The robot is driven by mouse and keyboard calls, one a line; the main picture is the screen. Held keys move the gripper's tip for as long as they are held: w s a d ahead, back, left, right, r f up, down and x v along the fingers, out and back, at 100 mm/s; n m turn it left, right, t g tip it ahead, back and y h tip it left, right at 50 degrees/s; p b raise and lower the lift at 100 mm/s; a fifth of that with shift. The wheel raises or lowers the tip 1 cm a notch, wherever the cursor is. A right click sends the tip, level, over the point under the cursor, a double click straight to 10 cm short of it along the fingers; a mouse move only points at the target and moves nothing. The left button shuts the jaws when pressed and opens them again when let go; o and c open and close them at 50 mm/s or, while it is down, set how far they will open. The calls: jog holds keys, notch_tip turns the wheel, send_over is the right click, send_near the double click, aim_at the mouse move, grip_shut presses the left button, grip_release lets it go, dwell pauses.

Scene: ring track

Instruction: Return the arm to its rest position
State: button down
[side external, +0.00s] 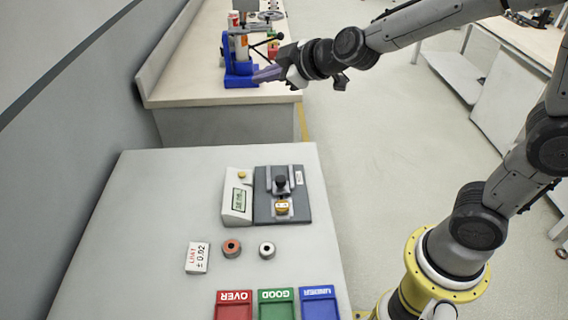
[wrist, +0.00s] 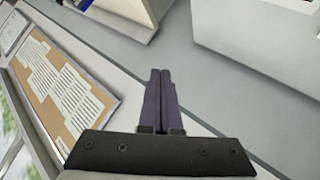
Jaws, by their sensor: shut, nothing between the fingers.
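My gripper (side external: 262,76) is in the upper middle of the side external view, raised and stretched out far from my base. Its fingers point left, in front of the blue press on the far bench as seen from this camera; I cannot tell how near it is. In the wrist view my gripper (wrist: 158,75) shows two dark purple fingers side by side, closed together with nothing between them.
A blue press (side external: 240,80) stands on the far bench.

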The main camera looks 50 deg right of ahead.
jog(key=s+d+r+m+g+y, duration=0.1)
jog(key=s+r, duration=0.1)
jog(key=s, duration=0.7)
jog(key=s+d+r+m+g, duration=0.1)
jog(key=s+r, duration=0.1)
jog(key=s, duration=0.6)
jog(key=s+d+f+m+g, duration=0.1)
jog(key=s+f+m+g, duration=0.1)
jog(key=s+f, duration=0.2)
jog(key=s+d+f+m+g+h, duration=0.1)
jog(key=s+f+m+g, duration=0.1)
jog(key=s, duration=0.6)
notch_tip(320, 180, down, 2)
jog(key=shift+s+d+m+g, duration=0.25)
jog(key=shift+m+g, duration=0.05)
jog(key=shift+m, duration=0.4)
